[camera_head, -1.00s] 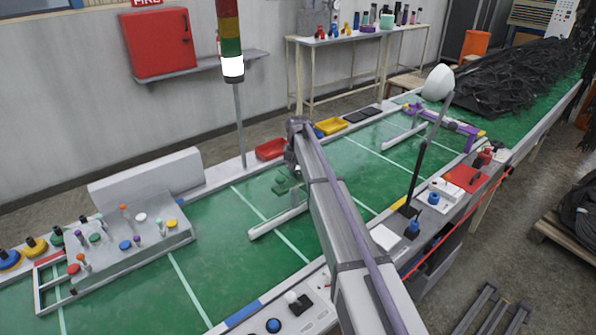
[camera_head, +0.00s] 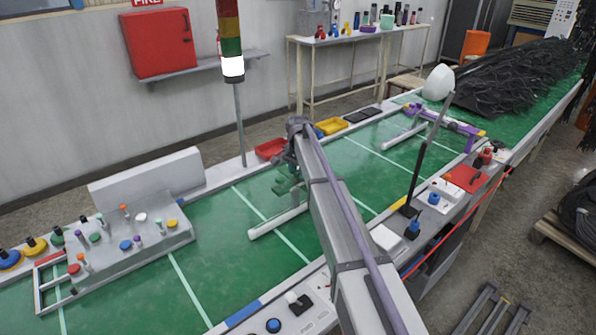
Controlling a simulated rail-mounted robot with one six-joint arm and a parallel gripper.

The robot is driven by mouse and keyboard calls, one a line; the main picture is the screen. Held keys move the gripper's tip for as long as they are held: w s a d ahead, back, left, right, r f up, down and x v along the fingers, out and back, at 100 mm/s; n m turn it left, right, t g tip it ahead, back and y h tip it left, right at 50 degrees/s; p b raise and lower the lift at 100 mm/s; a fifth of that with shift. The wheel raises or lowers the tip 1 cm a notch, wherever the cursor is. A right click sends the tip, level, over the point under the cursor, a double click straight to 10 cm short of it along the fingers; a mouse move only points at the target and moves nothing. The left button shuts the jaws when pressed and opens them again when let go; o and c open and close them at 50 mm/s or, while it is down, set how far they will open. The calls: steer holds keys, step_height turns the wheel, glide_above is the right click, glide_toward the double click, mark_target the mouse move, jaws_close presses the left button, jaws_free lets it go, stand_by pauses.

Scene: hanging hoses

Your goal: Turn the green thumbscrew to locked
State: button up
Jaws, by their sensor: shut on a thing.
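My arm reaches over the green work surface (camera_head: 215,240), and its end hangs above the middle panel. My gripper (camera_head: 285,182) is small, partly hidden behind my wrist, and is shut on a small dark green piece that looks like the green thumbscrew (camera_head: 281,187). Its locked or unlocked mark cannot be read at this size. A light grey tube or bar (camera_head: 277,224) lies on the surface just below the gripper.
A grey sloped panel (camera_head: 120,255) with several coloured knobs stands at the left. A red tray (camera_head: 270,148) and yellow tray (camera_head: 329,126) line the back edge. A dark post (camera_head: 418,175) rises at the right. The surface left of my gripper is clear.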

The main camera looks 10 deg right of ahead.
stand_by(0.3)
steer(key=o, duration=0.9)
step_height(320, 180, up, 11)
steer(key=p, duration=1.1)
steer(key=shift+f, duration=0.15)
steer(key=s+n, duration=0.3)
steer(key=s, duration=1)
steer(key=s+n, duration=0.3)
steer(key=s, duration=1.1)
steer(key=s+n, duration=0.3)
steer(key=s, duration=1.1)
steer(key=shift+d+f+b, duration=0.25)
steer(key=shift+f+b, duration=0.05)
steer(key=shift+b, duration=0.1)
